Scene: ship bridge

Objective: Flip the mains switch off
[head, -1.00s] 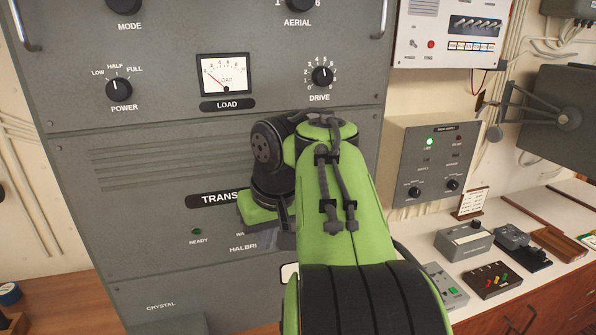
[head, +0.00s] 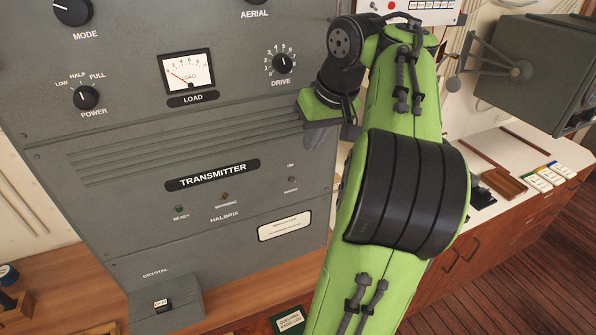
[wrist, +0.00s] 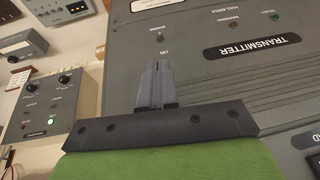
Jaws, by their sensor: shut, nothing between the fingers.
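The mains switch is a tiny toggle (head: 291,179) on the grey transmitter (head: 100,230), between small ON and MAINS labels, right of the TRANSMITTER plate. It also shows upside down in the wrist view (wrist: 159,38), just beyond my fingertips. Its lever is too small to tell which way it points. My gripper (wrist: 155,66) is shut and empty, with its dark fingers together in front of the panel, apart from the toggle in the picture. In the head view my gripper (head: 314,138) is above and slightly right of the switch, partly hidden by my wrist.
READY (head: 179,209) and WARMING (head: 225,196) lamps are left of the switch. A white plate (head: 285,225) is below it. A grey box with a lit green lamp (wrist: 52,122) is on the wall beside the transmitter. A wooden desk (head: 90,275) runs below.

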